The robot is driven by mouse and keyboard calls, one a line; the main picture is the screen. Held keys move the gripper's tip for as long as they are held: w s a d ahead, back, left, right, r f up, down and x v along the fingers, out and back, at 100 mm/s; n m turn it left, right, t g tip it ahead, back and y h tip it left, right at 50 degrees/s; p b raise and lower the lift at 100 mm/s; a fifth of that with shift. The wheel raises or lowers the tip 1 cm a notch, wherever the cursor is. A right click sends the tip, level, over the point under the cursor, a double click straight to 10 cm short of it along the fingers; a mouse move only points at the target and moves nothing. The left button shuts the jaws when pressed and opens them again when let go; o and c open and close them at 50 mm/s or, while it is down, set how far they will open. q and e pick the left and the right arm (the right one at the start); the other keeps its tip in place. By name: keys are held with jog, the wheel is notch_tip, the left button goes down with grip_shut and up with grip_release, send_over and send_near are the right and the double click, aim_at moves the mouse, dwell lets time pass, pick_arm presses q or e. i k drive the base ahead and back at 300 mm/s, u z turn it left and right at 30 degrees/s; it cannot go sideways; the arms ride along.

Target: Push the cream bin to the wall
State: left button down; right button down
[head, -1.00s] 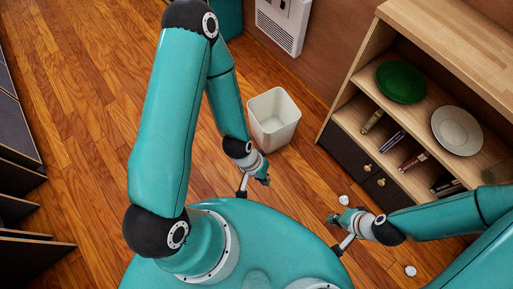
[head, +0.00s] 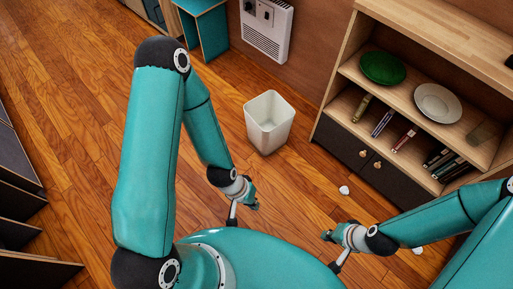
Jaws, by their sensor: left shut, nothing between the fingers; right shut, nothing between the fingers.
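The cream bin (head: 268,122) stands upright and open-topped on the wooden floor, ahead of my grippers. The brown wall (head: 318,50) is behind it, with bare floor between the two. My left gripper (head: 254,206) is shut and empty, low in front of the bin and apart from it. My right gripper (head: 326,236) is shut and empty, further right and nearer to me, also apart from the bin.
A wooden shelf unit (head: 345,77) with plates and books stands right of the bin. A white wall heater (head: 266,30) and a teal cabinet (head: 204,30) are behind. A small white crumpled item (head: 344,190) lies on the floor. Dark furniture lines the left edge.

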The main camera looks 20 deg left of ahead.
aim_at(269, 118)
jog(key=u, duration=0.15)
jog(key=i, duration=0.95)
jog(key=z, duration=0.1)
